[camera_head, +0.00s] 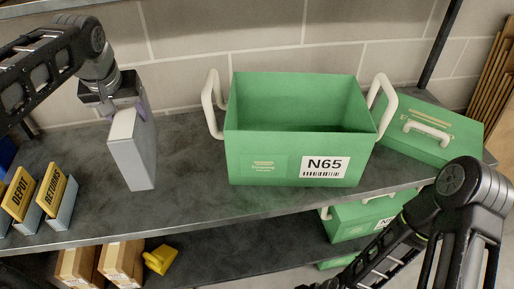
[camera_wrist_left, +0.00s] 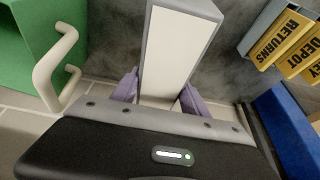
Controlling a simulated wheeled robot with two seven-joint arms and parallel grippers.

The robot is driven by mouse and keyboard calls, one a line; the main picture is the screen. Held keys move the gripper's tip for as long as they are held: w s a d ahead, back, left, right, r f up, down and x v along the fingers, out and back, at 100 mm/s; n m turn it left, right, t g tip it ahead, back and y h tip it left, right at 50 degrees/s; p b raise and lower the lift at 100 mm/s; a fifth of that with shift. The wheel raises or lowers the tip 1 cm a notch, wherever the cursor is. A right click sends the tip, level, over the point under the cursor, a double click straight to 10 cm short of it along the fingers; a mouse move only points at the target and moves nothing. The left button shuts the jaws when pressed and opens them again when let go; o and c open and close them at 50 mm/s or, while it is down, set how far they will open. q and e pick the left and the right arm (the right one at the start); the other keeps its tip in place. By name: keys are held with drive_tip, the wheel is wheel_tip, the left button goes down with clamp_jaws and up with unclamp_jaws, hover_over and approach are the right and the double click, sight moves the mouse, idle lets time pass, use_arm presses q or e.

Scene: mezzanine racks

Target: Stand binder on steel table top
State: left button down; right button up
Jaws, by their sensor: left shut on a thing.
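The binder (camera_head: 134,158) is a grey box file with a pale front, upright above or on the dark steel table top (camera_head: 200,205), left of the green crate. I cannot tell whether its bottom edge touches the surface. My left gripper (camera_head: 128,108) is shut on the binder near its upper end. In the left wrist view the binder (camera_wrist_left: 178,50) sits between the two purple fingers of the left gripper (camera_wrist_left: 158,96). My right arm shows at the lower right of the head view, but its gripper is out of frame.
An open green crate (camera_head: 250,160) labelled N65 with white handles stands right of the binder. A lidded green box (camera_head: 435,130) is farther right. A lower shelf holds cartons (camera_head: 120,262) and green boxes.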

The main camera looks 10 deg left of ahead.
use_arm(q)
drive_tip(key=shift+s+a+r, duration=0.1)
drive_tip(key=shift+a+r, duration=0.2)
drive_tip(key=shift+s+r, duration=0.2)
drive_tip(key=shift+s, duration=0.15)
drive_tip(key=shift+w, duration=0.1)
drive_tip(key=shift+f, duration=0.1)
wheel_tip(320, 180, down, 6)
drive_tip(key=shift+f, duration=0.15)
drive_tip(key=shift+f, duration=1.95)
